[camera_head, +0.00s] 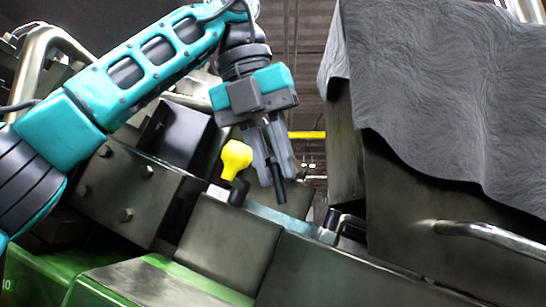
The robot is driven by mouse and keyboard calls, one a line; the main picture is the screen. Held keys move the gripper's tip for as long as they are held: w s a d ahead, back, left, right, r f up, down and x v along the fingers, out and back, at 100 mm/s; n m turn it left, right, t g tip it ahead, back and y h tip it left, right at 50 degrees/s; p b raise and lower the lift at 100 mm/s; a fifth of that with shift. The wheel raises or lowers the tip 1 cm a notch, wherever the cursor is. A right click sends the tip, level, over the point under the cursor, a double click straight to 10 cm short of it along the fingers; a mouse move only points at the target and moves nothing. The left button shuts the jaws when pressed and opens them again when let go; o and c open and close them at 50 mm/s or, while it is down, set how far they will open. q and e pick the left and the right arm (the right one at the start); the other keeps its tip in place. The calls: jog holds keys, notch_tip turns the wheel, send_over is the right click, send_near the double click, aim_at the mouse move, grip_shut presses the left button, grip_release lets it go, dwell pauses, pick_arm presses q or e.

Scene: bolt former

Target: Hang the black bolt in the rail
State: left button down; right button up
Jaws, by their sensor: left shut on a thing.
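My left gripper (273,172) comes in from the upper left with its fingers pointing down. It is shut on the black bolt (279,190), whose dark shank sticks out below the fingertips, slightly tilted. The fingers hide the bolt's upper part. A pale bluish metal strip that looks like the rail (290,221) slopes down to the right just below the bolt. The bolt appears above this strip, but whether they touch is hard to tell. My right gripper is out of view.
A yellow knob (236,158) on a dark base stands close left of the fingers. A grey cloth (430,90) covers a large machine housing at right. A metal handle (490,236) sticks out there. Metal blocks (230,240) lie in front of the strip.

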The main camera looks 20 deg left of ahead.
pick_arm(q)
jog(key=shift+d+f+b, duration=0.15)
jog(key=shift+f+b, duration=0.2)
jog(key=shift+f, duration=0.35)
jog(key=shift+d+f+b, duration=0.15)
jog(key=shift+f+b, duration=0.2)
jog(key=shift+f, duration=0.3)
dwell(1.7)
jog(key=c, duration=1)
grip_release()
jog(key=shift+d, duration=0.1)
jog(key=shift+o, duration=0.2)
jog(key=shift+f, duration=0.1)
jog(key=shift+c, duration=0.9)
jog(key=shift+o, duration=0.8)
